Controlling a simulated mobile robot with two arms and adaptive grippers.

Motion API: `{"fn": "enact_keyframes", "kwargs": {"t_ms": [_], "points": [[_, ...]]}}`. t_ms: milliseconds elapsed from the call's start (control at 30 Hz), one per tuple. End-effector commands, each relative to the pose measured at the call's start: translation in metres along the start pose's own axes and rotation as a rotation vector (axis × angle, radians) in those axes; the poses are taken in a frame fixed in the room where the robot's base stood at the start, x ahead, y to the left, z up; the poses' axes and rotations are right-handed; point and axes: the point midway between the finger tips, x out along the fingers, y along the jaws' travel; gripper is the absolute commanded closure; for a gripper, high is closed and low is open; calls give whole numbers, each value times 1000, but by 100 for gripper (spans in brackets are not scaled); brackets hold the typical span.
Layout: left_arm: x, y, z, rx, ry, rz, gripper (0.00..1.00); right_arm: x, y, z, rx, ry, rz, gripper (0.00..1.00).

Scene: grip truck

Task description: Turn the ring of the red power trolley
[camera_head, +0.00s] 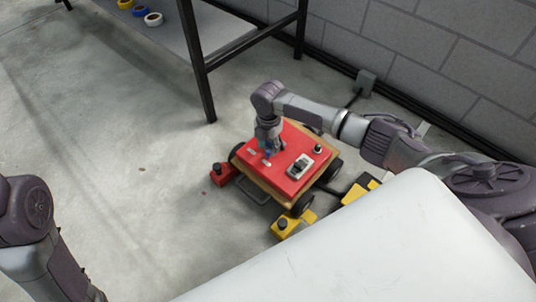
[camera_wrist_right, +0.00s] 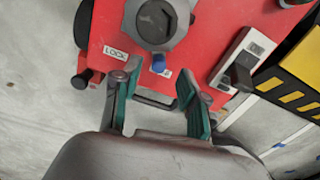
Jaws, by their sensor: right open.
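The red power trolley (camera_head: 293,177) stands on the concrete floor, its red top facing up. In the right wrist view, the grey ring (camera_wrist_right: 184,38) surrounds a dark round centre on the red top (camera_wrist_right: 217,30). A blue peg (camera_wrist_right: 158,64) sticks out from the ring's near side, beside a "LOCK" label (camera_wrist_right: 115,53) and a second, partly hidden label. My right gripper (camera_wrist_right: 153,84) is open and empty, its green-padded fingertips on either side of the peg and slightly short of it. In the head view my right gripper (camera_head: 267,146) hides most of the ring. My left gripper is out of frame.
A grey switch (camera_head: 299,166) sits on the trolley top near a dark knob (camera_head: 318,149). A dark-legged table (camera_head: 205,88) stands behind. Floor to the left is clear.

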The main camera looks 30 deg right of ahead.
Motion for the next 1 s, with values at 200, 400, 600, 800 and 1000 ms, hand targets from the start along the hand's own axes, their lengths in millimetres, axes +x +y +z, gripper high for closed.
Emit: {"fn": "enact_keyframes", "kwargs": {"t_ms": [200,400,600,800,1000], "points": [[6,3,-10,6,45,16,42,24,0,0,0,0,0,57],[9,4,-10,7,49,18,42,26,0,0,0,0,0,57],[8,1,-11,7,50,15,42,25,0,0,0,0,0,67],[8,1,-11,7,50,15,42,25,0,0,0,0,0,100],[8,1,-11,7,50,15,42,25,0,0,2,0,0,100]]}}
